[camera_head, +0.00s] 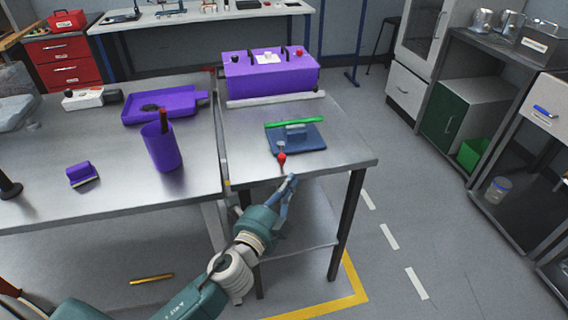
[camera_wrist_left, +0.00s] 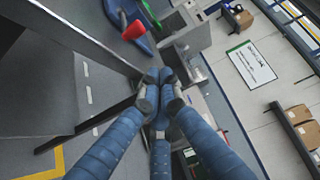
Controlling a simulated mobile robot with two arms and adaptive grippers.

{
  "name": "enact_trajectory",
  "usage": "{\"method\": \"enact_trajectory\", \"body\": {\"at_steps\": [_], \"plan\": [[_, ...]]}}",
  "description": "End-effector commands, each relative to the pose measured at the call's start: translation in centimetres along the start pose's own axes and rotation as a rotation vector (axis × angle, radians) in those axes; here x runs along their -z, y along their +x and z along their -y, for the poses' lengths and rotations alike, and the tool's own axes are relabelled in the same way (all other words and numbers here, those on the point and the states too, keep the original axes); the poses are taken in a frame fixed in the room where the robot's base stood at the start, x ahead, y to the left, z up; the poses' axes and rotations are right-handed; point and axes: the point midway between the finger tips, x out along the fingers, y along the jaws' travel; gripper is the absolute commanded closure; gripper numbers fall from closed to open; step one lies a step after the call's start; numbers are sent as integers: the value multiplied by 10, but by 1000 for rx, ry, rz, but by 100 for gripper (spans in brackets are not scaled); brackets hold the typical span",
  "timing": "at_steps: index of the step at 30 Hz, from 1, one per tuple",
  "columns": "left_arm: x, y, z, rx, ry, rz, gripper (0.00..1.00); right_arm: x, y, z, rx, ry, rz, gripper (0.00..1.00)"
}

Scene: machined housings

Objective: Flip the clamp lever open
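The clamp's blue base (camera_head: 310,143) lies on the right-hand metal table, with a grey block on it and a green bar (camera_head: 293,123) along its far side. The lever's red knob (camera_head: 282,159) points toward the table's front edge; in the left wrist view the red knob (camera_wrist_left: 134,30) is at the top, beside blue and green parts. My left gripper (camera_head: 292,178) is at the table's front edge, just nearer than the knob and apart from it. Its three blue fingers (camera_wrist_left: 161,80) have their tips together, with nothing seen between them. My right gripper is out of view.
A purple box (camera_head: 270,80) and a pale bar (camera_head: 276,100) stand behind the clamp. On the left table (camera_head: 110,210) are a purple cup (camera_head: 162,150), a purple tray (camera_head: 150,112) and a purple block (camera_head: 80,174). The table right of the clamp (camera_head: 345,140) is bare.

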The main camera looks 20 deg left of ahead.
Motion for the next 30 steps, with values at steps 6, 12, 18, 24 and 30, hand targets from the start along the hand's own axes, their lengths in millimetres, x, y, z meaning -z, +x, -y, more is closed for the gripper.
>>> {"method": "enact_trajectory", "body": {"at_steps": [6, 12, 18, 24, 30], "plan": [[1, 0, 1, -1, -1, 5, 100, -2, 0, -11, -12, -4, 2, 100], [0, 3, 0, -1, -1, 5, 100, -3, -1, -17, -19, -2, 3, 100], [0, 29, 2, 1, -1, 5, 100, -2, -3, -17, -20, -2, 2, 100], [0, 70, 1, 1, -2, 5, 100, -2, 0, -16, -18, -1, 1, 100], [-2, 102, 0, -1, -1, 5, 100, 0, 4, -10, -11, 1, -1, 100]]}}
